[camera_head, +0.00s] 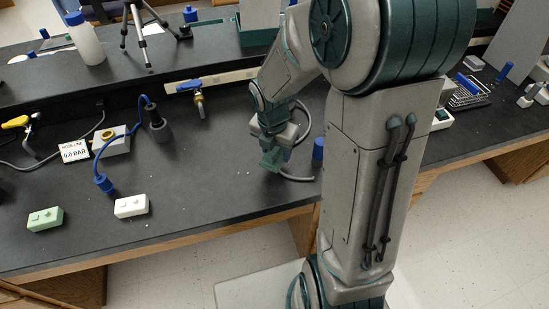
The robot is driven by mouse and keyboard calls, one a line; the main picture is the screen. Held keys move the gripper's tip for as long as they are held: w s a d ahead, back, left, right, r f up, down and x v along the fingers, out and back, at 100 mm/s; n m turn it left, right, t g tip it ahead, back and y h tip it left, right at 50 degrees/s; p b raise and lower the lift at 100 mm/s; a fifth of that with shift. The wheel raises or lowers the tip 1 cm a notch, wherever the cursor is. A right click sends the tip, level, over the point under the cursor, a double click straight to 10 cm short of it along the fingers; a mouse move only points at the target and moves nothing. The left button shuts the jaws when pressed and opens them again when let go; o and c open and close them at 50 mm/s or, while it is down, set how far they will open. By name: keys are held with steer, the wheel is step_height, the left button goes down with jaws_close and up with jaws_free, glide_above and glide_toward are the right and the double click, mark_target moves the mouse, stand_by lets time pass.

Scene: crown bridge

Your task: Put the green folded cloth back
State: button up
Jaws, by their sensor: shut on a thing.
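My gripper (272,149) points down over the black bench top (215,195), near the middle of the view. It is shut on a small dark green piece, which I take for the green folded cloth (270,161). The piece is held low at the fingertips. I cannot tell whether it touches the bench. Its folds are too small to make out, and the fingers partly hide it.
A pale green block (44,219) and a white block (131,206) lie at the front left. A grey hose (297,178) curves beside my gripper, near a blue-capped item (318,149). A valve (197,90) stands behind. The bench between the white block and my gripper is clear.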

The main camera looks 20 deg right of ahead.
mark_target(275, 159)
steer(key=shift+w+a+f+b, duration=0.15)
steer(key=shift+f+b, duration=0.25)
steer(key=shift+f, duration=1.7)
steer(key=shift+f, duration=0.15)
steer(key=o, duration=0.9)
steer(key=shift+o, duration=0.2)
